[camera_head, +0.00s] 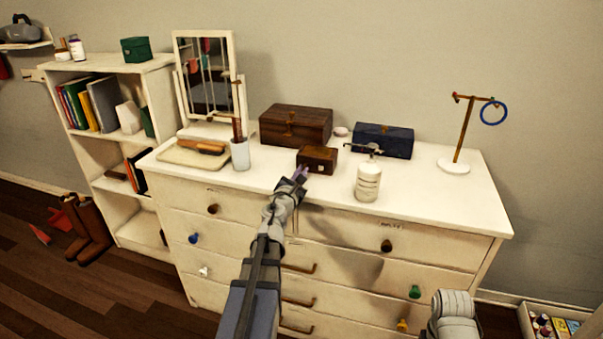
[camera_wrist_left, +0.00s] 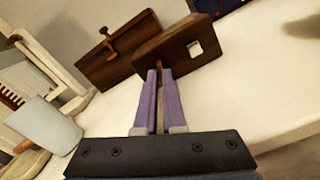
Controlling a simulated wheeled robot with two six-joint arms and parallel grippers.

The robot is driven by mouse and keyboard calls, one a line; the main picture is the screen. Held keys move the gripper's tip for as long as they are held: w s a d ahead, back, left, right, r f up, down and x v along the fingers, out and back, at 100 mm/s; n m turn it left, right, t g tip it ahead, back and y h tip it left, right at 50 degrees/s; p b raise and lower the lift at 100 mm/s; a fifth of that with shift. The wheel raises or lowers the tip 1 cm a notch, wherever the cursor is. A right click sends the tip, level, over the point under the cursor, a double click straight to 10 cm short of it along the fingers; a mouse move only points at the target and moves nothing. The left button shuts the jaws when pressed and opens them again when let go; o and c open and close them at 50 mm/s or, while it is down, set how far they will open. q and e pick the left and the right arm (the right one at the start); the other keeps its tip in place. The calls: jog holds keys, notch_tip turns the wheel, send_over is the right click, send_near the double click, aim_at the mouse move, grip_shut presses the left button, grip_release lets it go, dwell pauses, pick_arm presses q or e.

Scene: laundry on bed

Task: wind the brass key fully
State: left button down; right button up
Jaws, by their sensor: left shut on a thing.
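A small dark wooden box (camera_head: 318,158) stands near the front edge of the dresser top. It has a pale square on its face and also shows in the left wrist view (camera_wrist_left: 178,45). My left gripper (camera_head: 300,174) reaches its front side. In the left wrist view the purple fingers (camera_wrist_left: 160,85) are shut on a thin brownish-gold piece, the brass key (camera_wrist_left: 160,98), at the box's face. The fingers hide most of the key, and I cannot tell its turn angle. My right gripper is not in view; only a grey part of my right arm shows at the bottom right.
A larger brown box (camera_head: 296,125) and a dark blue box (camera_head: 383,141) stand behind. A white pump bottle (camera_head: 368,182) is close on the right. A white cup (camera_head: 240,155) and a brush (camera_head: 198,146) on a tray are left. A ring stand (camera_head: 457,165) is far right.

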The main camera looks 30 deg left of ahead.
pick_arm(q)
jog(key=m, duration=0.5)
jog(key=shift+m, duration=0.3)
jog(key=m, duration=0.5)
jog(key=shift+a+r, duration=0.1)
jog(key=shift+r, duration=0.05)
jog(key=shift+m, duration=0.4)
jog(key=c, duration=1)
grip_release()
